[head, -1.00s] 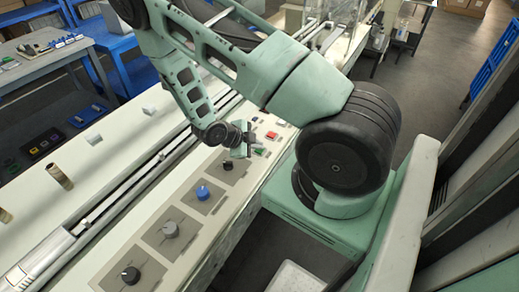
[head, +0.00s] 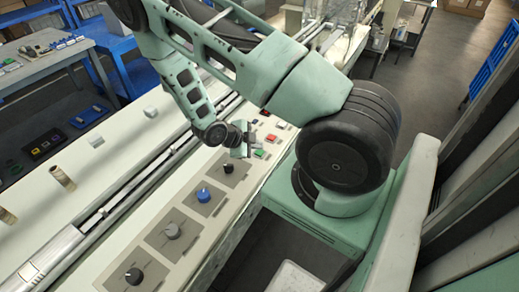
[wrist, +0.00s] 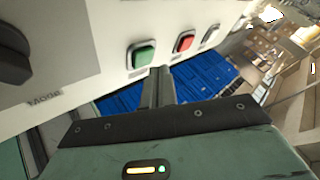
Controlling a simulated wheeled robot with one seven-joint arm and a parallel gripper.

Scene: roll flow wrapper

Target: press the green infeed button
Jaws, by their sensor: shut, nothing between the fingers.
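The green button (wrist: 143,54) is on the pale panel in the wrist view, in a light square frame. It also shows in the head view (head: 260,154), just right of my gripper. My gripper (wrist: 161,72) is shut and empty. Its fingertips show just below and right of the green button in the wrist view. A gap seems to separate them from the button, but I cannot tell its depth. The red button (wrist: 184,42) is right of the green one.
Another framed button (wrist: 210,34) is right of the red one. A black knob (wrist: 12,52) is at the left, by the lettering MODE. A blue slatted surface (wrist: 200,78) lies beyond the fingers.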

